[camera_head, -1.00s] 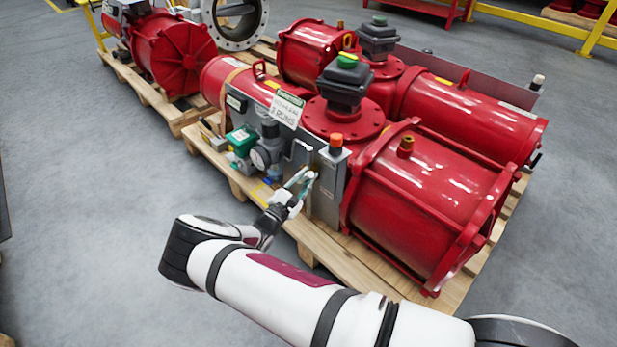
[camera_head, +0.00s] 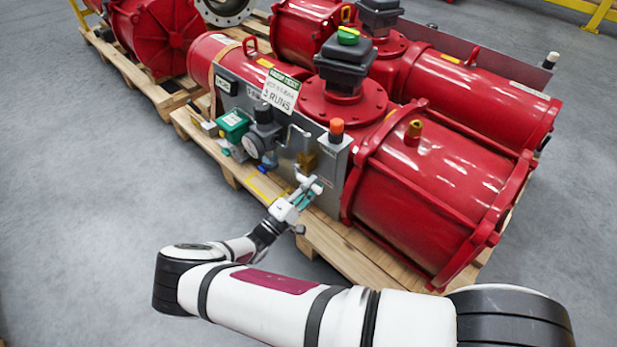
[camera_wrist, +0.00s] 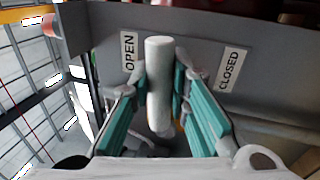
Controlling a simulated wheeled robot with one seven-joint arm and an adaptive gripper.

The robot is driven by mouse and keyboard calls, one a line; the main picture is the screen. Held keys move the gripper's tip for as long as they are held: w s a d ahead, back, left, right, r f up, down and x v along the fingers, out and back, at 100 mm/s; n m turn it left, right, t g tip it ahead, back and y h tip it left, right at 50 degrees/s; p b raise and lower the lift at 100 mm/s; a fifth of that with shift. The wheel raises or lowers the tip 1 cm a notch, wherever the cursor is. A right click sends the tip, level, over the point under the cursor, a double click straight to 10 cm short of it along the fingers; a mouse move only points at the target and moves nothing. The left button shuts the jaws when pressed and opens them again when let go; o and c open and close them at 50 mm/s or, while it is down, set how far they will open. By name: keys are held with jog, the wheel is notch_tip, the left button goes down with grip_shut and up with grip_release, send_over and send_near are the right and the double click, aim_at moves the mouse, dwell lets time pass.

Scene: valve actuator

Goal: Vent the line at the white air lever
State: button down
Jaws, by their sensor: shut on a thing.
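The white air lever (camera_wrist: 160,80) stands as a pale rounded bar between my two green-padded fingers in the wrist view. My gripper (camera_wrist: 160,95) is shut on it, one finger on each side. The lever lies between the OPEN label (camera_wrist: 129,52) on its left and the CLOSED label (camera_wrist: 229,70) on its right. Its pivot is hidden behind the lever and fingers. In the head view my gripper (camera_head: 309,191) is at the lower front of the grey panel (camera_head: 335,177), below the orange button (camera_head: 337,127). The lever is too small there to read its angle.
A green box (camera_head: 234,124) and a round gauge (camera_head: 252,146) sit left of my gripper on the panel. A brass fitting (camera_head: 306,161) is just above it. Red cylinders (camera_head: 430,200) rise behind on a wooden pallet (camera_head: 345,250). Floor (camera_head: 90,220) at left is clear.

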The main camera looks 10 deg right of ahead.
jog(key=shift+s+f+m, duration=0.1)
jog(key=shift+f+m, duration=0.3)
jog(key=shift+m, duration=0.1)
jog(key=c, duration=1.5)
grip_release()
jog(key=v, duration=1.2)
jog(key=shift+a, duration=0.1)
